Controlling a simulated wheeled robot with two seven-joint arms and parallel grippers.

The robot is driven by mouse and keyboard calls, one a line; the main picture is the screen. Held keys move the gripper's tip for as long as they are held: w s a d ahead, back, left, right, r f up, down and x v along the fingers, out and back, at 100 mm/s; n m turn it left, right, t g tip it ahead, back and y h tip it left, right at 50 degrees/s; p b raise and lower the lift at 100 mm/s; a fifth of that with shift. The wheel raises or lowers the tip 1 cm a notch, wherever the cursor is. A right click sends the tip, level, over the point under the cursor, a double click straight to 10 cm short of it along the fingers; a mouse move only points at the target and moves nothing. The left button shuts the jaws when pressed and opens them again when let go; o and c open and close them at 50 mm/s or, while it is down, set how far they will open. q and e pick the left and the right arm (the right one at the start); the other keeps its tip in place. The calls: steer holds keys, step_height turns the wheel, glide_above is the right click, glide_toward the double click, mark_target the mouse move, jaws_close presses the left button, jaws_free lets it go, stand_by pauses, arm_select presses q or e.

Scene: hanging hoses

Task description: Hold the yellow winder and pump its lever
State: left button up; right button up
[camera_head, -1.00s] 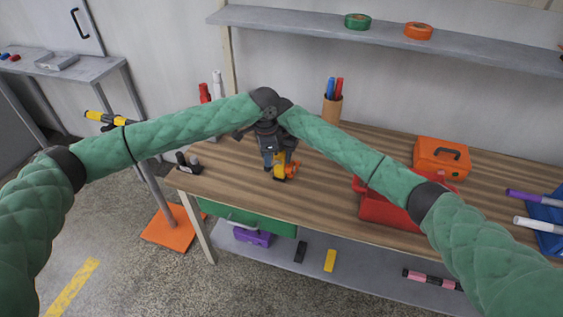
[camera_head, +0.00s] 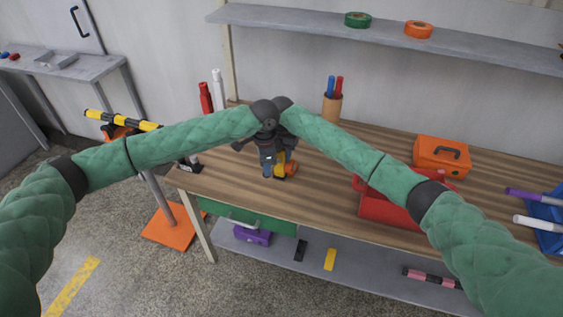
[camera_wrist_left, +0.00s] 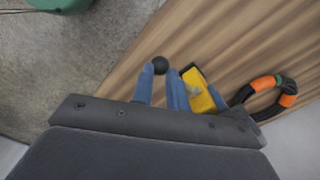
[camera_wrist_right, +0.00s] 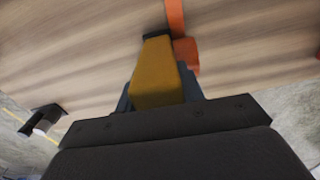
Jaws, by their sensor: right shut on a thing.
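The yellow winder (camera_head: 281,158) is over the wooden bench near its front edge, partly hidden by my grippers. My right gripper (camera_wrist_right: 155,85) is shut on its yellow body (camera_wrist_right: 156,72). An orange part (camera_wrist_right: 176,25) shows beyond it. In the left wrist view, the yellow body (camera_wrist_left: 199,92) is right of my left gripper (camera_wrist_left: 161,78). The left fingers are apart, with a black ball-shaped knob (camera_wrist_left: 160,65) between their tips; I cannot tell whether they touch it. An orange and black ring (camera_wrist_left: 264,96) is at the right.
A red box (camera_head: 385,207) and an orange case (camera_head: 441,157) stand on the bench (camera_head: 310,205) at the right. A pen cup (camera_head: 332,108) is at the back. A yellow-black striped bar (camera_head: 122,121) is left of the bench. A shelf (camera_head: 470,55) runs above.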

arm_select(q)
steer(key=shift+f, duration=0.1)
steer(key=shift+s+a+f, duration=0.1)
steer(key=shift+s+f, duration=0.05)
steer(key=shift+f, duration=1)
steer(key=shift+f, duration=0.75)
steer(key=shift+r, duration=2.3)
steer(key=shift+w+d+r, duration=0.1)
steer(key=shift+w+r, duration=0.1)
steer(key=shift+r, duration=0.4)
steer(key=shift+w+d+r, duration=0.1)
steer(key=shift+w+r, duration=0.15)
steer(key=shift+r, duration=0.3)
steer(key=shift+w+d+r, duration=0.1)
steer(key=shift+w+r, duration=0.1)
steer(key=shift+r, duration=0.4)
steer(key=shift+f, duration=0.15)
